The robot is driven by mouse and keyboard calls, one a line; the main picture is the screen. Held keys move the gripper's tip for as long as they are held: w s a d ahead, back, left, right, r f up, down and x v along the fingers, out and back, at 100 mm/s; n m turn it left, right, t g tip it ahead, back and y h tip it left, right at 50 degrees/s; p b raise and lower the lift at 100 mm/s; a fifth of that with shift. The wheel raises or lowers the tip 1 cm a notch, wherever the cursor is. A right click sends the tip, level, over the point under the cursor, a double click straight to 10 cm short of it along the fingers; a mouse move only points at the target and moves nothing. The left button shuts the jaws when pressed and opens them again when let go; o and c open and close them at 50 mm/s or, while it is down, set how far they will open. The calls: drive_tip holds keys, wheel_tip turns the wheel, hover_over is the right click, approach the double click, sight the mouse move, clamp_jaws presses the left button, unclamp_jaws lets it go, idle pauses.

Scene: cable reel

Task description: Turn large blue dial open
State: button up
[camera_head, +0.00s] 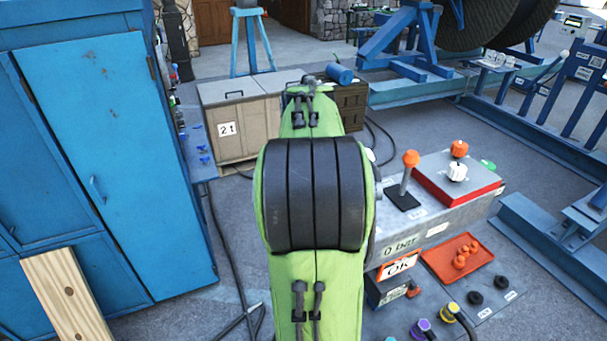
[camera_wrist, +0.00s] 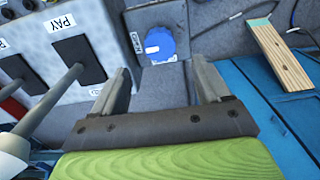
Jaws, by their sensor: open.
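The large blue dial (camera_wrist: 160,44) shows in the wrist view, upper middle, with a white mark on its left part. It sits on a grey surface beside the console. My gripper (camera_wrist: 160,66) is open and empty, its two fingers apart. The dial appears between and beyond the fingertips, and I see no contact. In the head view my green arm covers the middle, and I make out neither the gripper nor the large blue dial there.
The console (camera_head: 455,212) with an orange-topped lever (camera_head: 407,172) stands right of my arm. Black-based levers (camera_wrist: 77,55) are left of my gripper in the wrist view. A blue cabinet (camera_head: 110,150) and a wooden plank (camera_head: 68,295) are at left. Floor shows between cabinet and arm.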

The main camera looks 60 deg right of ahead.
wheel_tip(320, 180, up, 8)
drive_tip(key=p, duration=0.2)
drive_tip(key=shift+r, duration=0.15)
drive_tip(key=w+a+f+n+t+b, duration=0.2)
drive_tip(key=a+f+b, duration=0.1)
drive_tip(key=a, duration=0.9)
drive_tip(key=s+a+f+n+t+b, duration=0.1)
drive_tip(key=s+a+f+n+b, duration=0.1)
drive_tip(key=s+a+f, duration=0.2)
drive_tip(key=s+a+f+n+t+b, duration=0.2)
drive_tip(key=a+f, duration=0.3)
drive_tip(key=a, duration=0.6)
drive_tip(key=shift+s+f+t, duration=0.3)
drive_tip(key=shift+s, duration=0.55)
drive_tip(key=shift+d, duration=0.1)
